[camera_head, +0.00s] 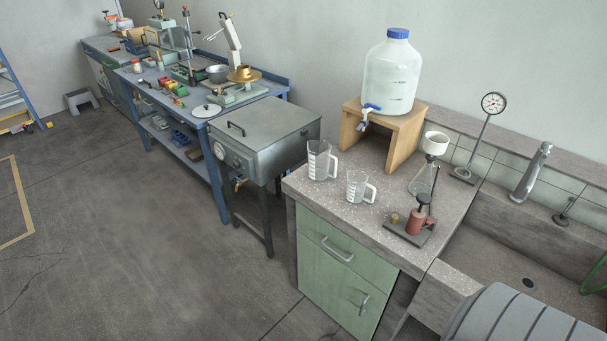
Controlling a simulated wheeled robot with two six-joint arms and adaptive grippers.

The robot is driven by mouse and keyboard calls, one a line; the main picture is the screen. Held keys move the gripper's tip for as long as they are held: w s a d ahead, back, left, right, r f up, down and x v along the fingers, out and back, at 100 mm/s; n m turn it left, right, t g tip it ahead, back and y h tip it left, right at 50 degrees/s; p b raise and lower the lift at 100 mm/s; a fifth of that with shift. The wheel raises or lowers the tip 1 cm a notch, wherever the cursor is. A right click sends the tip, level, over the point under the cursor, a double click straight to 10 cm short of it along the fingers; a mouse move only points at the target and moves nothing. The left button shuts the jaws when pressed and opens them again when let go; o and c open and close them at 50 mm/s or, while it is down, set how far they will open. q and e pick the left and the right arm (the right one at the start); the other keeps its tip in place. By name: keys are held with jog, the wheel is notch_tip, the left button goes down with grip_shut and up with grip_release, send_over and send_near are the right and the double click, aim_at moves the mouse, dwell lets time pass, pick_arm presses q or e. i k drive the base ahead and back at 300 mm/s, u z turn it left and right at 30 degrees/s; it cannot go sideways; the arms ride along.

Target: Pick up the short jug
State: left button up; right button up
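Two clear measuring jugs with white handles stand upright on the speckled concrete bench (335,204). The short jug (355,187) is the one nearer the middle of the bench top, with its handle to the right. The taller jug (318,161) stands to its left and a little farther back, near the bench's left edge. The two jugs are apart. Neither of my grippers shows in the head view.
A wooden stand (402,135) with a large water bottle (391,77) is behind the jugs. A red device on a dark base (411,229) and a flask with a white funnel (435,143) stand to the right. A sink (515,262) lies farther right. A metal tank (262,133) is at left.

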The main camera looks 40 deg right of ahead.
aim_at(361, 191)
jog(key=u, duration=0.1)
jog(key=i, duration=0.85)
jog(key=z, duration=0.85)
jog(key=i, duration=0.5)
jog(key=z, duration=0.7)
